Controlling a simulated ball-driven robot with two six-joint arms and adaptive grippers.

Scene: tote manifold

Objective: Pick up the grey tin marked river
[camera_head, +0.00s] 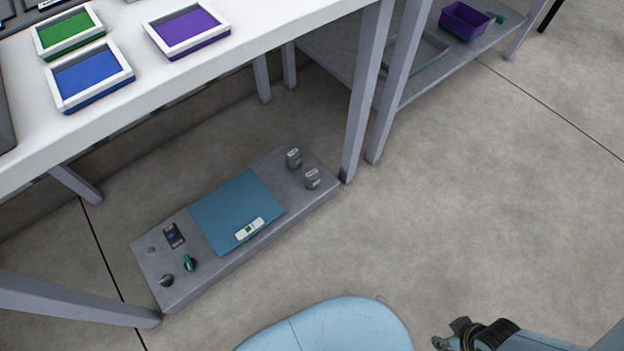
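Two small grey tins with pale labels stand upright at the right end of a low grey platform under the white table. One tin (294,158) is farther back, and the other tin (312,179) is nearer the front edge. The lettering is too small to read, so I cannot tell which is marked river. My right gripper (449,333) is at the bottom edge, well in front and to the right of the tins and partly cut off. It touches neither tin, and its opening is unclear. My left gripper is not in view.
The low platform (222,276) also holds a blue mat (211,213) with a white-green item (249,229), a dark device (174,235) and small knobs. A table leg (366,95) rises just right of the tins. Open floor (480,200) lies to the right.

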